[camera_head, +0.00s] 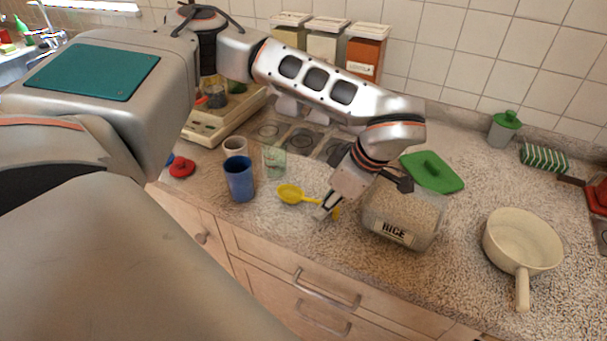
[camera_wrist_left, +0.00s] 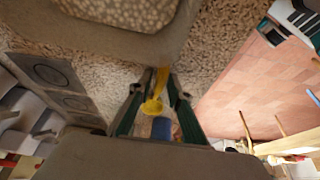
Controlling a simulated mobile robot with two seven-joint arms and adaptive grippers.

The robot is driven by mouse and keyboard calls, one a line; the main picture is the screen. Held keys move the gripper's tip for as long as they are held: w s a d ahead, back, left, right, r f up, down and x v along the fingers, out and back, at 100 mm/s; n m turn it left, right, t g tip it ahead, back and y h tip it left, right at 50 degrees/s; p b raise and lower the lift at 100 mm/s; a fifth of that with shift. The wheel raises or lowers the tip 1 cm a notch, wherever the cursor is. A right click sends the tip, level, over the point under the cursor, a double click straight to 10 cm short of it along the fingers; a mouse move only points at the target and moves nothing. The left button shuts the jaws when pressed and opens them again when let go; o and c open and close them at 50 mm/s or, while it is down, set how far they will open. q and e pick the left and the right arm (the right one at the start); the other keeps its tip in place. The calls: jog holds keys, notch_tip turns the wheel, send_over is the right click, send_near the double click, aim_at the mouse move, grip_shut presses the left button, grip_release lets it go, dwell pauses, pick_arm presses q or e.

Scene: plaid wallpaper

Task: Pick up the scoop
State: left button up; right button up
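The yellow scoop (camera_head: 290,194) lies on the speckled counter, its bowl to the left and its handle reaching right, under my left gripper. My left gripper (camera_head: 328,209) points down at the handle, just left of the rice container. In the left wrist view the scoop (camera_wrist_left: 160,80) passes between the two fingertips of my left gripper (camera_wrist_left: 161,76). The fingertips are close on both sides of the handle, but I cannot tell whether they press on it. My right gripper is not in view.
The rice container (camera_head: 402,218) stands right beside the gripper. A blue cup (camera_head: 239,180) and a clear glass (camera_head: 274,162) stand left of the scoop. A green lid (camera_head: 432,172) lies behind the container, and a cream pan (camera_head: 521,240) stands to the right. The counter's front edge is near.

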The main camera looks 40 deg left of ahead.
pick_arm(q)
grip_shut()
jog(key=shift+r, duration=0.1)
notch_tip(320, 180, up, 20)
jog(key=p, duration=0.1)
jog(key=shift+p, duration=0.3)
dwell(0.3)
dwell(0.6)
